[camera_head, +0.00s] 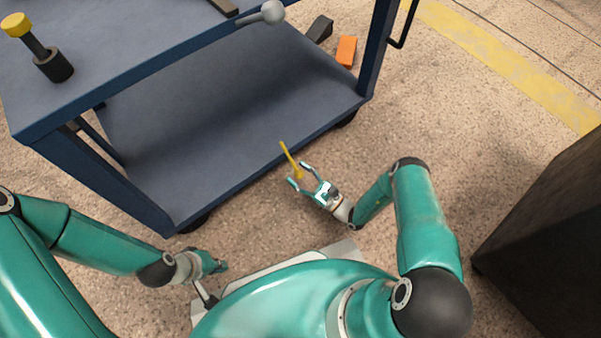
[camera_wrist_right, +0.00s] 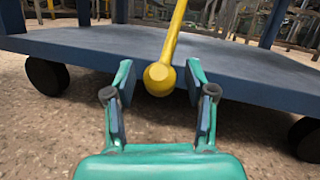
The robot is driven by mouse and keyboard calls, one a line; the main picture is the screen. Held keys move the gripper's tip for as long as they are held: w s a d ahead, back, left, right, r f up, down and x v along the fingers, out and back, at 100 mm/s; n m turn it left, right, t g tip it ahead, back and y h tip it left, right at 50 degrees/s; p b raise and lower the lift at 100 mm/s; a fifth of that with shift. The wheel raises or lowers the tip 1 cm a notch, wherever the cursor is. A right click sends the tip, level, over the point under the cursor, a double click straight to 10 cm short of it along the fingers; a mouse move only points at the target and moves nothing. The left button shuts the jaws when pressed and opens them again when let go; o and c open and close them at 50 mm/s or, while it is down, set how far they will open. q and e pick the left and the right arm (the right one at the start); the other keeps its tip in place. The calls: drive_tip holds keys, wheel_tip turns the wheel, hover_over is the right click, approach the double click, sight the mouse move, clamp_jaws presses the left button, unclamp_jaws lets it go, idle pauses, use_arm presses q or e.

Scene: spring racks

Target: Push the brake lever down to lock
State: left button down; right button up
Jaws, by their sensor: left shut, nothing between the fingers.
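The yellow brake lever (camera_head: 288,156) slants up from the cart's lower shelf edge, with a round knob at its near end. In the right wrist view the yellow knob (camera_wrist_right: 159,78) sits between the fingertips, with a visible gap on each side. My right gripper (camera_head: 298,175) is open around the knob; whether it touches it from above or behind I cannot tell. My left gripper (camera_head: 218,266) is shut and empty, low at the left, well away from the lever.
The blue cart (camera_head: 230,118) stands ahead, its wheels (camera_wrist_right: 48,76) on the speckled floor. On its top are a yellow-capped black post (camera_head: 38,48) and a grey ball-ended handle (camera_head: 262,14). Wedges, one orange (camera_head: 346,50), lie behind. A dark box (camera_head: 550,240) stands right.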

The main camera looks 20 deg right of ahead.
drive_tip(key=shift+d, duration=0.1)
drive_tip(key=shift+s+d+f, duration=0.1)
drive_tip(key=shift+s+d, duration=0.05)
drive_tip(key=shift+s, duration=0.15)
drive_tip(key=v, duration=1.1)
drive_tip(key=shift+s+f, duration=0.1)
